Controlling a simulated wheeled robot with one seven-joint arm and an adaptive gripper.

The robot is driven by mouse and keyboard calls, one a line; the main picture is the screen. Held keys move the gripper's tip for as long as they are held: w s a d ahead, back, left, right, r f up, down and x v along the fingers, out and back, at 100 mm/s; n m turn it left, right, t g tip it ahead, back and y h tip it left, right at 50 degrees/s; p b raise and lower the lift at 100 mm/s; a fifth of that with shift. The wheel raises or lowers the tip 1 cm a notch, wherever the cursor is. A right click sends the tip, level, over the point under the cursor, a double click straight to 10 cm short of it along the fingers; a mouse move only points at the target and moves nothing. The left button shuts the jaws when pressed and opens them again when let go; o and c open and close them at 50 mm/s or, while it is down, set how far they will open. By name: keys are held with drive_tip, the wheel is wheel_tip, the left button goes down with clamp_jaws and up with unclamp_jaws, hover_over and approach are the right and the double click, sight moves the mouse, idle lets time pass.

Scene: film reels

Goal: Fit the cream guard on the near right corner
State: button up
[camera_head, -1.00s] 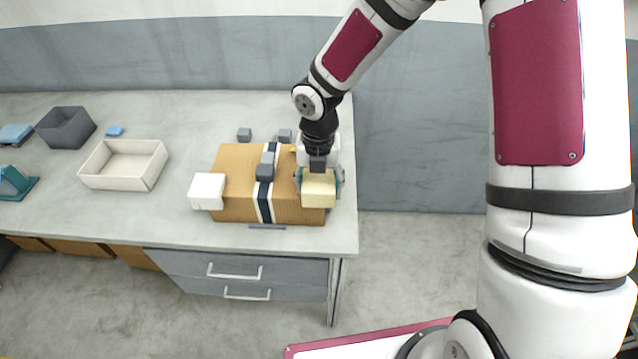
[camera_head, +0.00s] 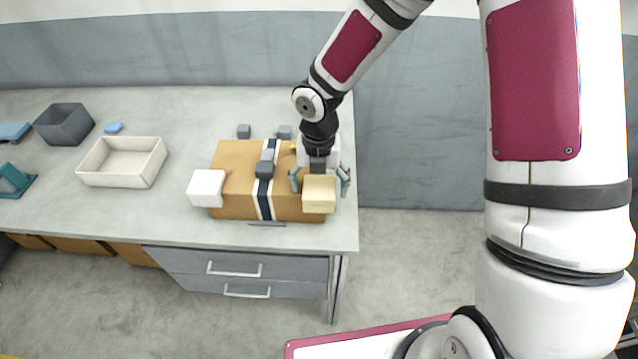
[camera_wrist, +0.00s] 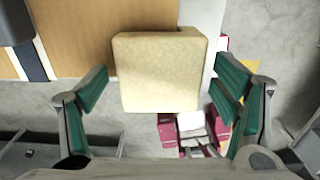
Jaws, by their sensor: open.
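The cream guard (camera_head: 319,194) sits on the near right corner of the brown case (camera_head: 235,203). In the wrist view the guard (camera_wrist: 160,72) lies between my two fingers, with a gap on each side. My gripper (camera_head: 319,181) is open around the guard and seems not to touch it. In the wrist view the green finger pads (camera_wrist: 160,95) stand well apart. The underside of the guard is hidden, so I cannot tell how closely it sits on the corner.
A white guard (camera_head: 207,188) is on the case's near left corner. A dark strap with a grey buckle (camera_head: 265,169) crosses the case. Small grey blocks (camera_head: 244,131) stand behind it. A cream tray (camera_head: 150,178) and dark bin (camera_head: 66,125) stand left. The table's right edge is close.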

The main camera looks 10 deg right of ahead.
sight(319, 186)
wheel_tip(319, 186, up, 13)
drive_tip(key=shift+r, duration=0.15)
idle(0.4)
drive_tip(key=s+d+r+m+t, duration=0.2)
drive_tip(key=s+d+r+m, duration=0.2)
drive_tip(key=m, duration=0.7)
drive_tip(key=s+d+r+m+t, duration=0.1)
drive_tip(key=s+d+r+m, duration=0.3)
drive_tip(key=s+r+m, duration=0.4)
drive_tip(key=s+d+r+m+t, duration=0.2)
drive_tip(key=s+d+r+m, duration=0.2)
drive_tip(key=m, duration=1.1)
drive_tip(key=shift+s+r+t, duration=0.3)
drive_tip(key=shift+s+r, duration=0.65)
drive_tip(key=shift+s, duration=0.95)
